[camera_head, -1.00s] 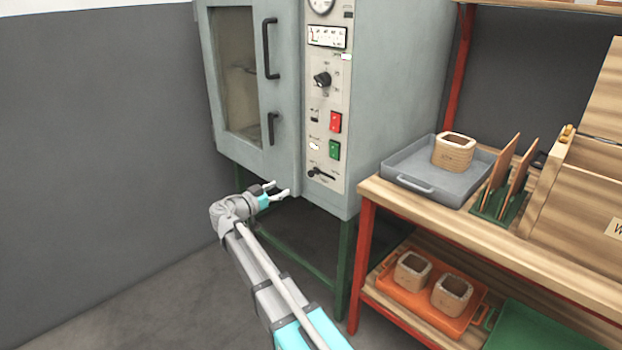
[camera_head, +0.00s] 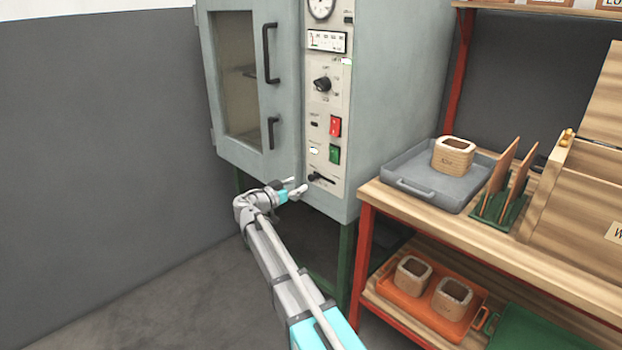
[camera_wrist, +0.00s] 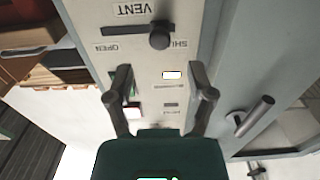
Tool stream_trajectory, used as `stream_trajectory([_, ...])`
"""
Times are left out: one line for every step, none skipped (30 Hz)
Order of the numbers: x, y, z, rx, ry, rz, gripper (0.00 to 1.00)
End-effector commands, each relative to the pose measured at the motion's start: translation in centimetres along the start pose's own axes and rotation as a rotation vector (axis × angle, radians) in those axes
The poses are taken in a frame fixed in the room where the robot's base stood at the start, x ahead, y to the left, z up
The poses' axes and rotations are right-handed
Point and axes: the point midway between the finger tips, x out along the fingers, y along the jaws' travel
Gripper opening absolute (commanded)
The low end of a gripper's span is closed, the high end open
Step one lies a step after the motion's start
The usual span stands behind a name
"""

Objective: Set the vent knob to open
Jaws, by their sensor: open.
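The vent knob (camera_wrist: 160,38) is a black round knob on a dark horizontal slot in the control panel. In the wrist view the word VENT is beside the slot, OPEN is at the left and SHUT at the right. The knob stands at the slot's right end, by SHUT. In the head view the knob (camera_head: 312,177) is low on the panel. My gripper (camera_head: 298,186) is just left of and below it, also seen in the wrist view (camera_wrist: 161,86). Its fingers are spread and empty, pointing at the panel, apart from the knob.
The grey oven cabinet (camera_head: 385,105) has a windowed door with a black handle (camera_head: 270,52). Red (camera_head: 335,126) and green (camera_head: 334,154) switches and a dial (camera_head: 321,84) sit above the vent. A wooden bench with a grey tray (camera_head: 410,165) stands at the right.

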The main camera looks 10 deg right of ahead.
Motion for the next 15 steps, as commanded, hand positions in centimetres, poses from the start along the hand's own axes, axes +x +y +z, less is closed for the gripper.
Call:
stream_trajectory([0.9, -0.1, 0.0, 0.0, 0.0, 0.001, 0.7])
stream_trajectory([1.4, -0.1, 0.0, 0.0, 0.0, 0.001, 0.7])
stream_trajectory([2.0, -0.1, 0.0, 0.0, 0.0, 0.002, 0.7])
stream_trajectory([2.5, -0.1, 0.0, 0.0, 0.0, 0.002, 0.7])
stream_trajectory([2.9, -0.1, 0.0, 0.0, 0.0, 0.001, 0.7])
stream_trajectory([3.4, -0.1, 0.0, 0.0, 0.0, 0.0, 0.7])
stream_trajectory([3.9, -0.1, 0.0, 0.0, 0.0, 0.0, 0.7])
stream_trajectory([4.2, -0.1, 0.0, 0.0, 0.0, 0.001, 0.7])
stream_trajectory([4.7, -0.1, 0.0, 0.0, 0.0, 0.001, 0.7])
stream_trajectory([5.0, -0.1, 0.0, 0.0, 0.0, 0.001, 0.7])
stream_trajectory([5.3, -0.1, 0.0, 0.0, 0.0, 0.0, 0.7])
stream_trajectory([5.6, -0.1, 0.0, 0.0, 0.0, -0.001, 0.7])
stream_trajectory([5.8, -0.1, 0.0, 0.0, 0.0, -0.001, 0.7])
stream_trajectory([6.0, -0.1, 0.0, 0.0, 0.0, -0.001, 0.7])
stream_trajectory([6.2, -0.1, 0.0, 0.0, 0.0, -0.001, 0.7])
